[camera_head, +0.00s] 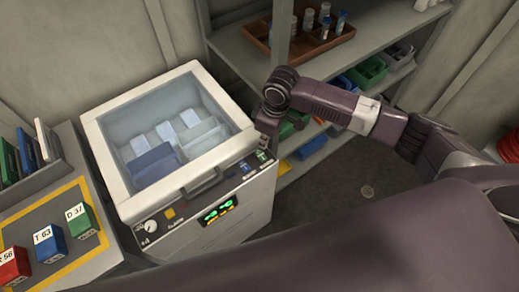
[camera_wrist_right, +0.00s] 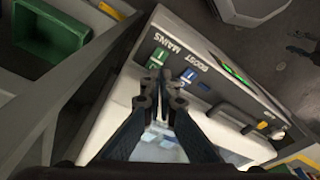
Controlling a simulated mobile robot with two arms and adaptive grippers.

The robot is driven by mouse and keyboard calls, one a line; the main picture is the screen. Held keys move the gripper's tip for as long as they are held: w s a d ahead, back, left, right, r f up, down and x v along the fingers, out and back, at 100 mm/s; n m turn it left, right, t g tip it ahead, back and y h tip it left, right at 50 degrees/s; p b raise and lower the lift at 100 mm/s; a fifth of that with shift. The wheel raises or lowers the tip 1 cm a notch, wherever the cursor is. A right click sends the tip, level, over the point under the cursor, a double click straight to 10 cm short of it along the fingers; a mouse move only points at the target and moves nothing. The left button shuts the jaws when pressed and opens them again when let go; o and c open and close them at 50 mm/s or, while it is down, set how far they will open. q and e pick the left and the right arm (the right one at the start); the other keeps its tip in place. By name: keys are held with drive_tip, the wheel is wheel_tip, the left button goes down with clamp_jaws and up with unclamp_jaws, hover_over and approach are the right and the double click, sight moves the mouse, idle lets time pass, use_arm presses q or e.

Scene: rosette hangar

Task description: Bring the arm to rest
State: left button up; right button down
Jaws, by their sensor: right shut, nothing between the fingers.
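My right arm (camera_head: 345,105) reaches in from the right in the head view, bent and raised. Its gripper (camera_head: 264,138) is beside the right front corner of a white cabinet with a glass lid (camera_head: 104,160). In the right wrist view the gripper's fingertips (camera_wrist_right: 166,88) are together and empty, close to the green and blue switches marked MAINS and BOOST on the cabinet's panel (camera_wrist_right: 228,75). I cannot tell whether they touch. My left gripper is not in view.
The lid looks closed over several pale blocks and a blue one; the front display (camera_head: 218,210) glows green. A shelf unit (camera_head: 235,45) with trays and bins stands behind the arm. A side table (camera_head: 75,268) holds coloured blocks at left. Floor (camera_head: 330,195) is clear at right.

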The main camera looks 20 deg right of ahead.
idle(0.5)
drive_tip(key=s+a+m+t+y, duration=0.1)
drive_tip(key=s+a+m+y, duration=0.15)
drive_tip(key=s+a, duration=0.85)
drive_tip(key=s+d+m+t+h, duration=0.1)
drive_tip(key=s+d+m+h, duration=0.4)
drive_tip(key=s+d, duration=1)
wheel_tip(320, 180, down, 29)
drive_tip(key=d+g+y+b, duration=0.1)
drive_tip(key=b, duration=0.3)
drive_tip(key=s+d+f+g+b, duration=0.1)
drive_tip(key=s+d+f+b, duration=0.2)
drive_tip(key=s+f, duration=1.3)
wheel_tip(320, 180, down, 4)
drive_tip(key=shift+s+d+b, duration=0.2)
drive_tip(key=shift+s+b, duration=0.2)
drive_tip(key=shift+b, duration=0.05)
